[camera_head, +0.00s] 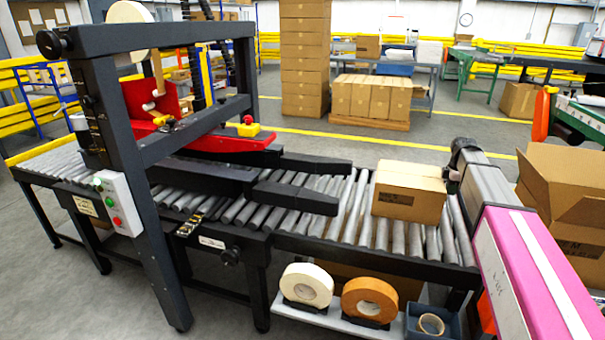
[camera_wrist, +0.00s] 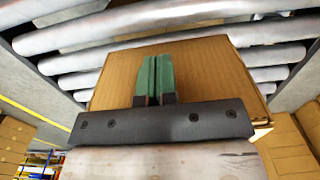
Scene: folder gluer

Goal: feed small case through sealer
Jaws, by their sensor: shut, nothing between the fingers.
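The small brown case (camera_head: 409,190) sits on the rollers at the right end of the conveyor, its top closed. It also fills the middle of the wrist view (camera_wrist: 205,70). My gripper (camera_head: 452,177) is at the case's right side in the head view. In the wrist view its green fingers (camera_wrist: 157,76) are together, with nothing between them, in front of the case; I cannot tell whether they touch it. The sealer (camera_head: 150,150) stands over the conveyor to the left, with a red head and dark side rails pointing toward the case.
Rollers (camera_head: 328,205) between the case and the rails are clear. A control box with buttons (camera_head: 118,203) is on the sealer's front post. Tape rolls (camera_head: 307,285) sit on a low shelf below. An open carton (camera_head: 565,195) stands at the right, and stacked cartons (camera_head: 305,60) stand behind.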

